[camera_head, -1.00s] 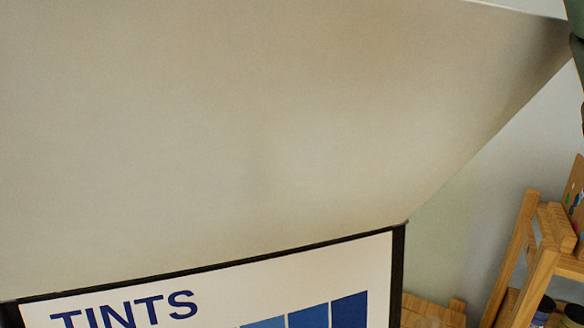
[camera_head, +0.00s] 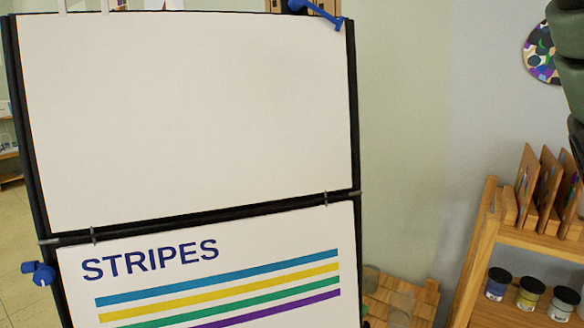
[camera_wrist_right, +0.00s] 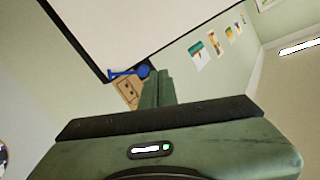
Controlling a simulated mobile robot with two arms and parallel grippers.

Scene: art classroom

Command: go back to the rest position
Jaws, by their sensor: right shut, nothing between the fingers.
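My right gripper (camera_wrist_right: 158,90) shows in the right wrist view, its dark green fingers shut and empty. Behind it are a blue clamp (camera_wrist_right: 130,73) and the edge of a white sheet (camera_wrist_right: 170,22). In the head view part of my right arm (camera_head: 570,70) stands at the right edge, clear of the flip chart; its fingertips are not clear there. My left gripper is not in view.
A flip chart stands in front, with a blank upper sheet (camera_head: 185,110) and a "STRIPES" page (camera_head: 210,275) below. A wooden shelf (camera_head: 480,250) with paint jars (camera_head: 530,292) is at the right. Open wall lies between them.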

